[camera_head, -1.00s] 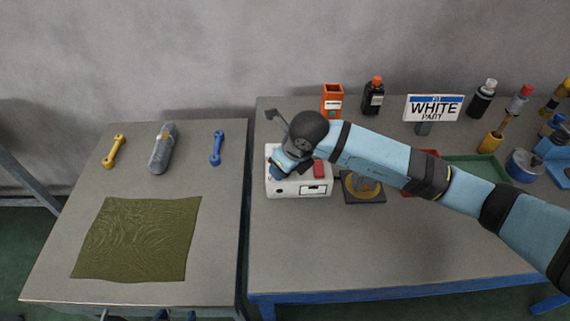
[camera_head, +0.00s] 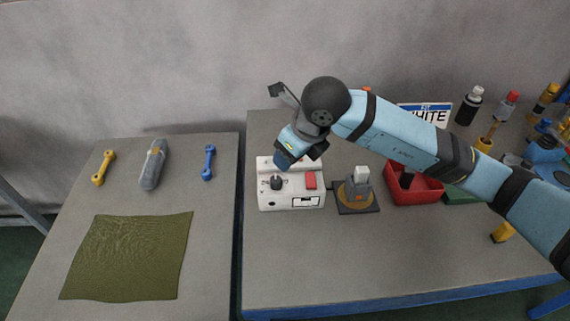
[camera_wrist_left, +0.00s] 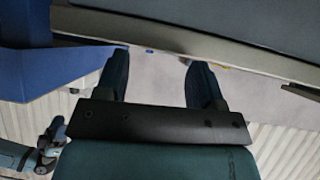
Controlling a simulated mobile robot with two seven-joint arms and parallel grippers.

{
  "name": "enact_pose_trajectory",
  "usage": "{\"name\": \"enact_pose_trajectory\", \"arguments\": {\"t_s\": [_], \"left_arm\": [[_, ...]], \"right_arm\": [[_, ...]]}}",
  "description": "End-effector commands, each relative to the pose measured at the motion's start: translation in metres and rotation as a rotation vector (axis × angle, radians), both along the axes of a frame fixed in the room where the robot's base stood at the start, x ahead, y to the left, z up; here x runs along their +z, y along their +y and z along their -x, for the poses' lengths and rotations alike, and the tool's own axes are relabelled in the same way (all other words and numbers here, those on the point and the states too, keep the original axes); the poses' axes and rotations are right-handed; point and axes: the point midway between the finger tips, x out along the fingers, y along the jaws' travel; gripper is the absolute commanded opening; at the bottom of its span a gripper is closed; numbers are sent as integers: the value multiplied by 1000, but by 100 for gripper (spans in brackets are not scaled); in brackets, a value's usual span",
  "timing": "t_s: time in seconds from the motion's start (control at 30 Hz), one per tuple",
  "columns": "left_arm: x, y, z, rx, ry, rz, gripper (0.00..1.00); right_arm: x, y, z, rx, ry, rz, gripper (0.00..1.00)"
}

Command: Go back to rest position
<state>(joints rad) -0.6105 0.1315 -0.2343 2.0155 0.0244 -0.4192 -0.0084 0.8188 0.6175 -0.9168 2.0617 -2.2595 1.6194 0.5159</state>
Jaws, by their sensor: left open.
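My right arm comes in from the right in the head view. Its gripper (camera_head: 288,156) hangs above the back of a white box (camera_head: 291,198) with a black knob and a red button. The knob shows clear of the gripper. The fingertips are small and partly hidden, so I cannot tell how far apart they are. My left gripper (camera_wrist_left: 159,78) shows only in the left wrist view, with its two dark blue fingers apart and nothing between them. The left arm is not in the head view.
A grey block stands on a dark plate (camera_head: 371,204) right of the box, near a red tray (camera_head: 411,196). Bottles and tools crowd the right rear. The left table holds a green cloth (camera_head: 128,258) and tools. In the left wrist view a table edge (camera_wrist_left: 185,40) runs near the fingers.

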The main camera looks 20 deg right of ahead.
Motion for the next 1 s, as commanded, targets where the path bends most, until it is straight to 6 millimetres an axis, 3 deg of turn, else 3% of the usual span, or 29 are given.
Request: {"name": "enact_pose_trajectory", "arguments": {"t_s": [0.2, 0.7, 0.87, 1.0], "left_arm": [[0, 0, 0, 1, 0, 2, 62], [3, 0, -1, 1, 0, 2, 62], [28, 0, -1, 0, -2, -2, 62], [61, 0, -1, -3, -12, -6, 62]], "right_arm": [[14, -4, 5, 1, 0, 2, 56], [18, -4, 5, 0, 0, 0, 56], [45, -4, 5, 0, 0, 0, 56], [77, -4, 5, 0, 0, 0, 56]]}}
